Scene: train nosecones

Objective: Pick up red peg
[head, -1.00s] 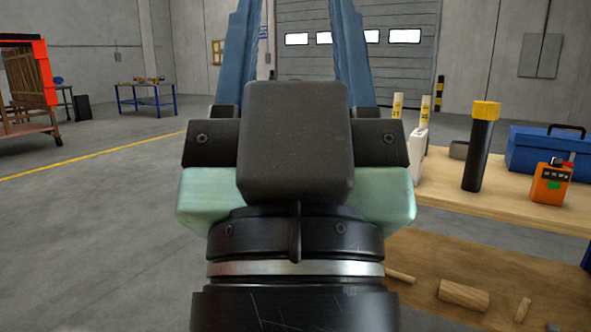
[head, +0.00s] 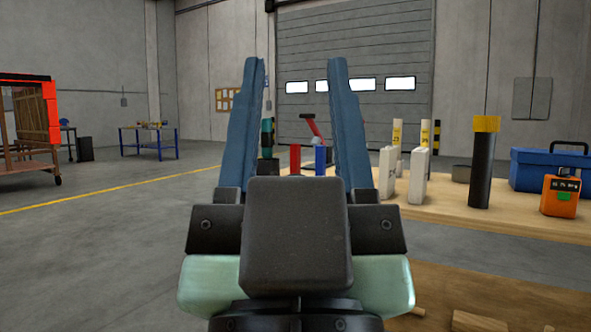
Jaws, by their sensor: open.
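The red peg (head: 295,159) stands upright in the head view, seen between the two blue fingers of my gripper (head: 292,75). A blue peg (head: 320,160) stands just to its right. The lower ends of both pegs are hidden behind my gripper's dark body. My gripper is open and empty, its fingers pointing up and away in the picture, spread wide on either side of the pegs. It appears nearer to the camera than the pegs and apart from them.
A wooden workbench (head: 520,222) spans the right. On it are white and yellow-topped items (head: 418,165), a black cylinder with yellow cap (head: 482,165), a blue toolbox (head: 535,172) and an orange device (head: 560,196). A teal-and-dark object (head: 267,137) and a red-armed object (head: 312,128) stand near the pegs.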

